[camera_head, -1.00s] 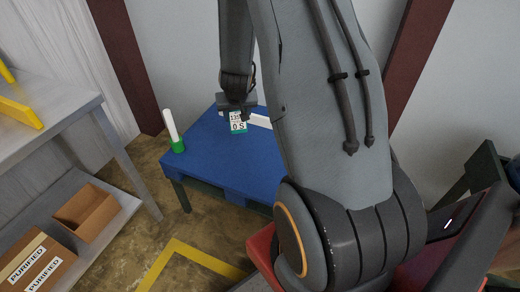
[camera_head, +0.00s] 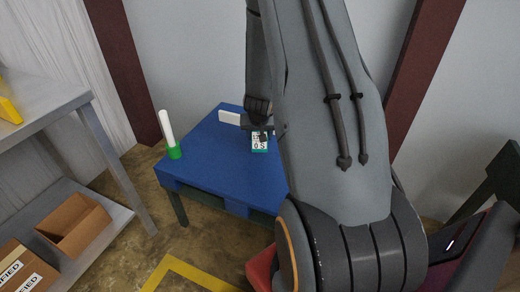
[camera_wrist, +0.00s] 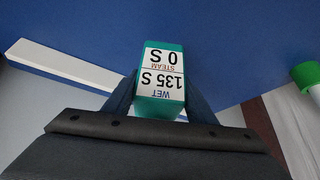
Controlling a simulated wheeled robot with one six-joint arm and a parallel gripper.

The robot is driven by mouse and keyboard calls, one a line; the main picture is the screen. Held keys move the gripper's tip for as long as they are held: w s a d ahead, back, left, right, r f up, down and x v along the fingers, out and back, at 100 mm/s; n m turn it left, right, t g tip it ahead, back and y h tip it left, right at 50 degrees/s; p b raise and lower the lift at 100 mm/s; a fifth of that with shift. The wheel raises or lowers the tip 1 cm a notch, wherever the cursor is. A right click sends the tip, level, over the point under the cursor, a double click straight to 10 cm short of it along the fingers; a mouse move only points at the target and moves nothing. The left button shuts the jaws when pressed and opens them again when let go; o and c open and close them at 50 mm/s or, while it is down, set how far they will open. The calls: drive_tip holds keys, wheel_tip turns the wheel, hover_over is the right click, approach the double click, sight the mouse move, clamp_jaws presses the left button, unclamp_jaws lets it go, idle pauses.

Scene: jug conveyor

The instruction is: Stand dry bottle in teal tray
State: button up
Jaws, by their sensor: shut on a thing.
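My gripper (camera_head: 259,130) is shut on a small teal block with white label faces (camera_head: 259,142), over the blue table. In the wrist view the labelled block (camera_wrist: 161,75) sits between the two dark fingers, and its print reads upside down: "WET 135 S" and "STEAM 0 S". I cannot tell whether the block touches the table. I see no bottle and no teal tray in these frames.
Grey shelving with an open cardboard box (camera_head: 75,225) stands at left. The table's middle is clear.

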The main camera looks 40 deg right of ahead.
sight(260, 146)
drive_tip(key=shift+f+b, duration=0.3)
drive_tip(key=shift+f, duration=2.25)
drive_tip(key=shift+f, duration=0.15)
drive_tip(key=o, duration=1.2)
drive_tip(key=shift+c, duration=0.2)
